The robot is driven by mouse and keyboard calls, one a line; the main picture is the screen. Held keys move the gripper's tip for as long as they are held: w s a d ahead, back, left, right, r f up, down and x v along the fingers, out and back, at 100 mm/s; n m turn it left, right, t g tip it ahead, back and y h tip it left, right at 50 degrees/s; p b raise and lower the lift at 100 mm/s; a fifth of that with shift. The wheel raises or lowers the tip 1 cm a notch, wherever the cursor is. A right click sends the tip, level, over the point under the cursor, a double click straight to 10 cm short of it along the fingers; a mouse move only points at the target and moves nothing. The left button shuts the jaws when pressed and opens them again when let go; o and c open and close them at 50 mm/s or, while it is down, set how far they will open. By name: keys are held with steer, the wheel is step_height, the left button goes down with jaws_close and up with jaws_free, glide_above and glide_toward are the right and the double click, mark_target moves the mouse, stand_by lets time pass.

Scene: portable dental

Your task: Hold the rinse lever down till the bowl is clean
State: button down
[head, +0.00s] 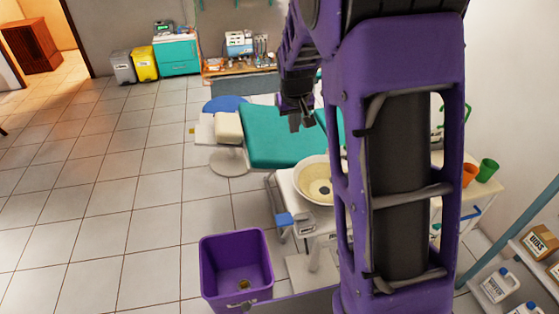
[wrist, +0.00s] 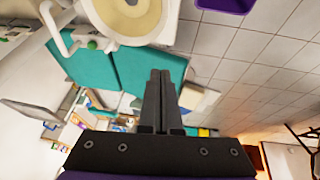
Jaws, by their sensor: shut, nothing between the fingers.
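The bowl (head: 309,170) is round and white, on a white stand below my arm. Its inside has a yellowish tint around a dark drain; part of it is hidden behind my arm. In the wrist view the bowl (wrist: 165,28) is cut by the top edge, its inside cream-yellow. A blue paddle (head: 284,219), which looks like the rinse lever, sticks out left from a small labelled block at the stand's front. My gripper (head: 301,124) is above and behind the bowl, over the teal chair, touching neither. In the wrist view its fingers (wrist: 160,76) are together and empty.
The teal dental chair (head: 275,137) stands behind the bowl. A purple bin (head: 206,272) stands on the floor at front left. Orange (head: 469,174) and green (head: 487,170) cups are on the side table at right. The tiled floor at left is clear.

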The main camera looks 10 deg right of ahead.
mark_target(284, 219)
steer(key=s+a+f+g+y, duration=0.1)
steer(key=s+a+f+g, duration=0.3)
steer(key=s+f, duration=0.4)
steer(key=shift+s+a, duration=0.4)
steer(key=shift+s, duration=0.6)
steer(key=shift+f, duration=0.1)
step_height(284, 219, down, 14)
steer(key=shift+b, duration=0.45)
